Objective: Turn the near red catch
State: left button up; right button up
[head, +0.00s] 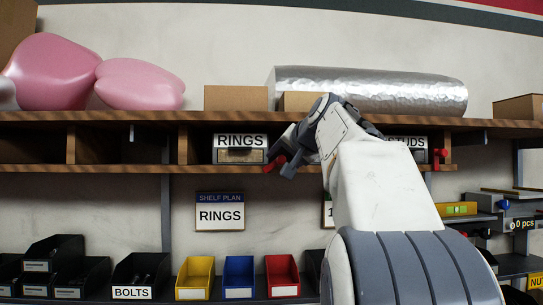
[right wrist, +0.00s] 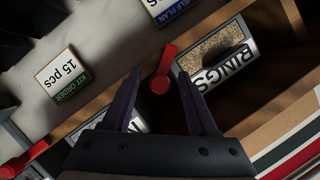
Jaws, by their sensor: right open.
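A red catch (right wrist: 161,76) sits on the shelf edge beside the RINGS drawer (head: 240,149). It has a round knob and a short lever slanting away. In the right wrist view it lies between the fingertips of my right gripper (right wrist: 158,92), with a gap on both sides; contact cannot be told. In the head view my right gripper (head: 284,156) is at that shelf edge, and only small parts of this catch (head: 269,166) show. The gripper is open and empty. A second red catch (head: 440,155) is at the right, by another labelled drawer (head: 408,143). My left gripper is out of view.
The wooden shelf (head: 95,117) above carries pink balloons (head: 140,84), cardboard boxes (head: 236,98) and a foil roll (head: 370,88). A RINGS sign (head: 219,213) hangs below. Yellow (head: 195,277), blue (head: 239,276) and red (head: 282,275) bins stand lower down.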

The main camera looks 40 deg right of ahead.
jog(key=shift+w+f, duration=0.15)
jog(key=shift+w, duration=0.15)
